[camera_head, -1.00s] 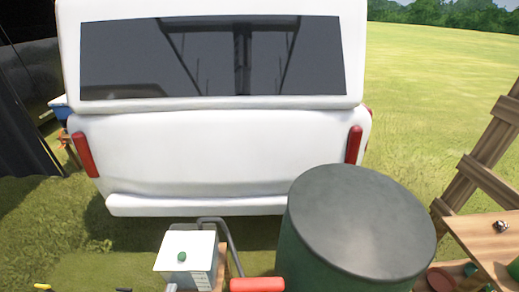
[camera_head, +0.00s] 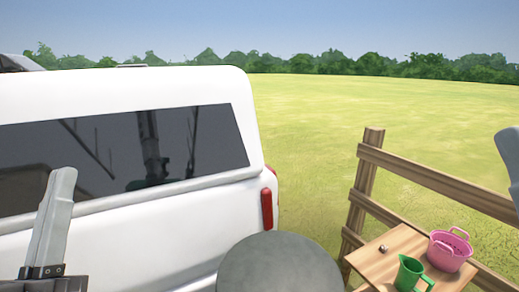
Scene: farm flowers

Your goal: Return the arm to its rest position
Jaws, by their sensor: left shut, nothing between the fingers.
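My left gripper (camera_head: 61,180) stands upright at the lower left of the head view, in front of the white vehicle. Its silver fingers are together, with nothing between them. A grey part at the right edge looks like a piece of my own right arm, but it is cut off and no right gripper shows.
The white vehicle (camera_head: 215,215) fills the left side. A round dark-topped drum (camera_head: 280,265) stands at the bottom centre. To the right, a wooden table (camera_head: 378,270) holds a green jug (camera_head: 409,274) and a pink basket (camera_head: 447,252), beside a wooden fence (camera_head: 362,190). Open grass lies beyond.

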